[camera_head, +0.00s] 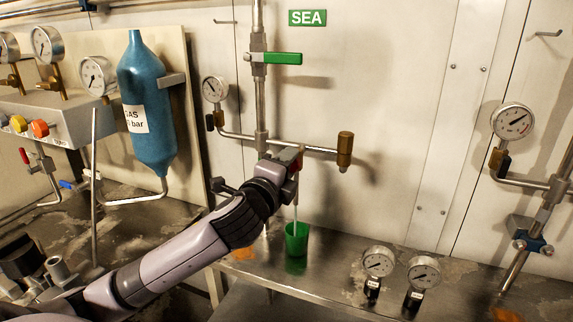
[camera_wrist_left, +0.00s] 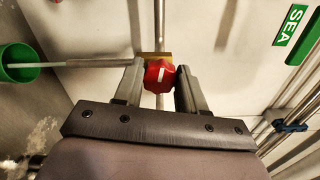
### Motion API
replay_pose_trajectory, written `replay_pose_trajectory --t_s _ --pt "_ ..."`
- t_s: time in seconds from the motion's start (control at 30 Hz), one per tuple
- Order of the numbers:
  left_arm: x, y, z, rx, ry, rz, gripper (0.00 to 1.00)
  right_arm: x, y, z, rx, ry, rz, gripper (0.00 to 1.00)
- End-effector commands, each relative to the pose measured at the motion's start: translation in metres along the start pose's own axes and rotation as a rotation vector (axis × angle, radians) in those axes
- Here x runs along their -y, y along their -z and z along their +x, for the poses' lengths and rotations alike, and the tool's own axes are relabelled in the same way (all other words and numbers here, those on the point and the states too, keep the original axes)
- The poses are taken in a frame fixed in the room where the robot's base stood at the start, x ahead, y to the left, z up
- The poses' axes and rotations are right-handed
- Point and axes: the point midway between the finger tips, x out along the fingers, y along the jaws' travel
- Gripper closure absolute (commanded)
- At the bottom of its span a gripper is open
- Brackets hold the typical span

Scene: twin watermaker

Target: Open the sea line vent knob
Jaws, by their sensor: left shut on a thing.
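The sea line vent knob (camera_wrist_left: 159,75) is red with a white mark, in the left wrist view. My left gripper (camera_wrist_left: 158,85) has one finger on each side of it and is shut on it. In the head view my left gripper (camera_head: 286,168) reaches the sea line pipe below the gauge and hides most of the red knob (camera_head: 298,160). The thin spout under the knob points down to a green cup (camera_head: 296,238) on the bench. The green SEA sign (camera_head: 307,18) is above. My right gripper is not in view.
A green-handled valve (camera_head: 282,58) is higher on the sea line. A gauge (camera_head: 215,89) and a brass fitting (camera_head: 345,149) flank the pipe. Two loose gauges (camera_head: 378,262) (camera_head: 423,272) stand on the bench (camera_head: 330,278). A blue gas bottle (camera_head: 147,100) is at left.

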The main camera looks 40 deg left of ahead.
Motion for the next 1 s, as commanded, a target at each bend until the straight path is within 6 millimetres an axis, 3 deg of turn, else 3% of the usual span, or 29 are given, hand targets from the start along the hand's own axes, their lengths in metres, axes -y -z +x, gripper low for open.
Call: replay_pose_trajectory --t_s 0.3,0.83,0.87,0.9,1.0 --pt "-0.0013 0.0003 -0.0001 0.0 -0.002 -0.113 0.9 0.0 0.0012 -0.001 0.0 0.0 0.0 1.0" --pt "-0.0014 0.0004 -0.0001 -0.001 -0.002 -0.132 0.9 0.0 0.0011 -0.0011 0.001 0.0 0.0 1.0" --pt "-0.0014 0.0004 -0.0001 -0.001 -0.002 -0.132 0.5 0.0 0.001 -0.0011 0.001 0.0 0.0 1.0" --pt "-0.0014 0.0004 -0.0001 -0.001 -0.002 -0.132 0.37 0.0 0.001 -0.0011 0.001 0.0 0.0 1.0" --pt "-0.0012 0.0003 -0.0001 -0.001 -0.002 -0.131 0.36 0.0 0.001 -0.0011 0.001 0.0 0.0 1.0"
